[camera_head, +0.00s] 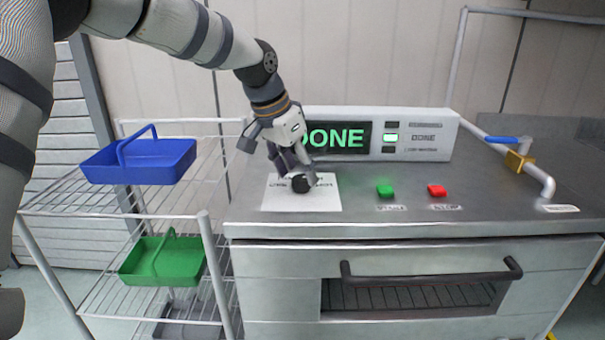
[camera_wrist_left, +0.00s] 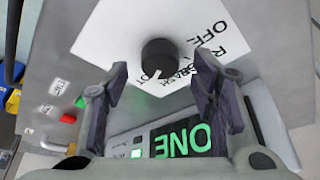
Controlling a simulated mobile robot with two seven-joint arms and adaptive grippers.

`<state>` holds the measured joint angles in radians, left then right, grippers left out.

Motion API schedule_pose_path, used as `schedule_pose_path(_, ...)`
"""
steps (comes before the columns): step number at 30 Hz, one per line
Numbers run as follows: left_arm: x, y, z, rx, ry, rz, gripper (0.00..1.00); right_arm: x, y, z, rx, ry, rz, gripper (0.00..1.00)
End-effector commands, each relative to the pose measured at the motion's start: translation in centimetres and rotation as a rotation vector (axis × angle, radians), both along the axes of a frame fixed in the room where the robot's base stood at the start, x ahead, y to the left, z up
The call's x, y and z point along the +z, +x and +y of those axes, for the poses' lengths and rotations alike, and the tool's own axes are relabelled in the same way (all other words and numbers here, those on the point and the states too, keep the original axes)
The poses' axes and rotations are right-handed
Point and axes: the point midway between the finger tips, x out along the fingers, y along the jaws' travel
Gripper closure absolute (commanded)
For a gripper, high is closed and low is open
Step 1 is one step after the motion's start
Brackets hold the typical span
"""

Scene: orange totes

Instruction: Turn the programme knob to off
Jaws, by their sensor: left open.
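The programme knob (camera_head: 301,185) is a small black dial on a white label plate (camera_head: 328,197) on the steel worktop. In the left wrist view the knob (camera_wrist_left: 158,57) sits beyond and between the two fingertips, with the printed word OFF beside it. Other words on the plate are partly covered by the fingers. A light mark shows on the knob's lower edge, but I cannot tell exactly which word it points at. My left gripper (camera_head: 301,177) is open just above the knob, fingers pointing down on either side. It also shows in the wrist view (camera_wrist_left: 163,82).
A display panel (camera_head: 338,137) reading DONE in green stands behind the knob. A green button (camera_head: 385,191) and a red button (camera_head: 437,190) lie to the right. A wire rack with blue (camera_head: 180,160) and green (camera_head: 165,262) baskets stands left. A pipe with a blue-handled valve (camera_head: 502,139) is far right.

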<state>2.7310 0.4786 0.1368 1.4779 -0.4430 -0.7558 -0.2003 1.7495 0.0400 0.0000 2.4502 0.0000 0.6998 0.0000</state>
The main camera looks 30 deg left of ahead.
Motion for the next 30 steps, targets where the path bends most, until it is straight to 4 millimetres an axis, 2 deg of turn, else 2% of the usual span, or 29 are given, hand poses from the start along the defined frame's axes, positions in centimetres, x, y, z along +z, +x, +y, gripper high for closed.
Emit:
schedule_pose_path(1,-0.98,0.29,-0.08,0.000,-0.001,0.005,0.48,-0.23,-0.23,0.00,0.000,0.000,0.009,0.63)
schedule_pose_path(3,-1.43,0.56,-0.15,0.000,-0.001,0.001,0.48,-0.30,-0.31,0.00,0.000,0.000,0.011,0.63)
schedule_pose_path(12,-1.54,0.71,-0.20,0.000,-0.001,-0.004,0.48,-0.27,-0.25,0.00,0.000,0.000,0.010,0.63)
schedule_pose_path(14,-1.53,0.71,-0.20,0.000,-0.001,-0.004,0.59,-0.27,-0.25,0.00,0.000,0.000,0.010,0.63)
schedule_pose_path(18,-1.54,0.71,-0.20,0.000,-0.001,-0.004,0.91,-0.27,-0.25,0.00,0.000,0.000,0.010,0.63)
schedule_pose_path(19,-1.55,0.71,-0.20,0.000,-0.001,-0.004,0.95,-0.27,-0.25,0.00,0.000,0.000,0.010,0.63)
schedule_pose_path(30,-1.42,0.67,-0.25,0.050,0.002,-0.005,0.95,0.05,0.09,0.00,0.000,0.000,-0.003,0.63)
